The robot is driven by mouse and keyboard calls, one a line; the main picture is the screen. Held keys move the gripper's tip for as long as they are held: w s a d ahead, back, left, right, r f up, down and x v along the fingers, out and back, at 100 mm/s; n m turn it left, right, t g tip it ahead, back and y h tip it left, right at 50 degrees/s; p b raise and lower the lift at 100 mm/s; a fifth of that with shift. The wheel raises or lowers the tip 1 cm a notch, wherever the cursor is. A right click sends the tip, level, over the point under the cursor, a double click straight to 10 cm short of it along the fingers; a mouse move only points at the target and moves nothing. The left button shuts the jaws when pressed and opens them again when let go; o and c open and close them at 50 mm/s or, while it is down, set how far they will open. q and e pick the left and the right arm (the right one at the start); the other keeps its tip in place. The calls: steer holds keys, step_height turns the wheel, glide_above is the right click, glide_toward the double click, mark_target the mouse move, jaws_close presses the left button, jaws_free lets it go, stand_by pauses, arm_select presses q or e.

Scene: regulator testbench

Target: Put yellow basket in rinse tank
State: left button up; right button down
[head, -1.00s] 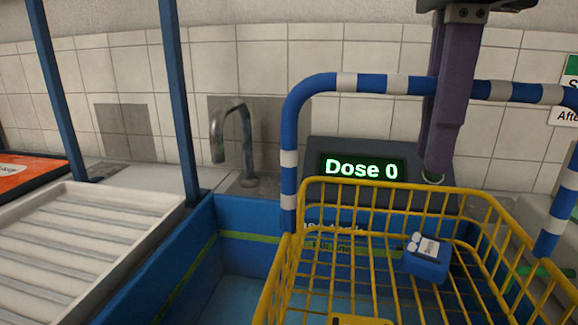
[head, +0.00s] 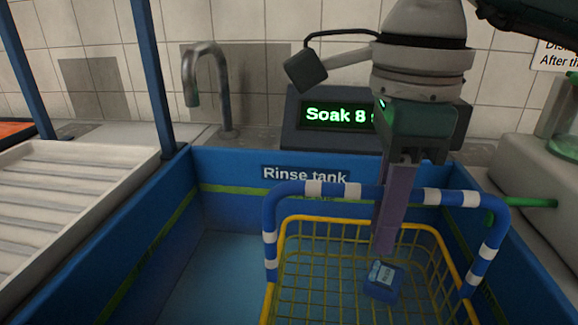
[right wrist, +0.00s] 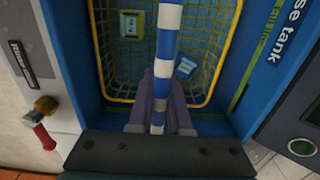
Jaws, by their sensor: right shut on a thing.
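The yellow wire basket (head: 325,219), with a blue-and-white striped handle (head: 330,190), is inside the blue rinse tank (head: 240,168), its rim below the tank's top edge. I cannot tell whether it touches the tank floor. My right gripper (head: 385,245) is shut on the handle's top bar, fingers pointing down; the right wrist view also shows the gripper (right wrist: 160,118) around the striped bar (right wrist: 168,45). A small blue block (head: 383,282) with a pale label lies in the basket. My left gripper is out of view.
A display (head: 335,116) behind the tank reads "Soak 8", partly hidden by my right arm. A tap (head: 205,75) stands at the back left. A ribbed white drainboard (head: 70,195) lies left of the tank. A red-handled valve (right wrist: 45,125) shows in the right wrist view.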

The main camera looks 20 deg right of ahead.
step_height(320, 180, down, 4)
steer(key=shift+r, duration=0.25)
steer(key=shift+b, duration=0.3)
steer(key=c, duration=0.8)
jaws_free()
steer(key=shift+f, duration=0.1)
steer(key=shift+c, duration=0.2)
step_height(320, 180, up, 11)
steer(key=shift+r+p, duration=0.1)
steer(key=shift+p, duration=0.7)
steer(key=shift+r, duration=0.45)
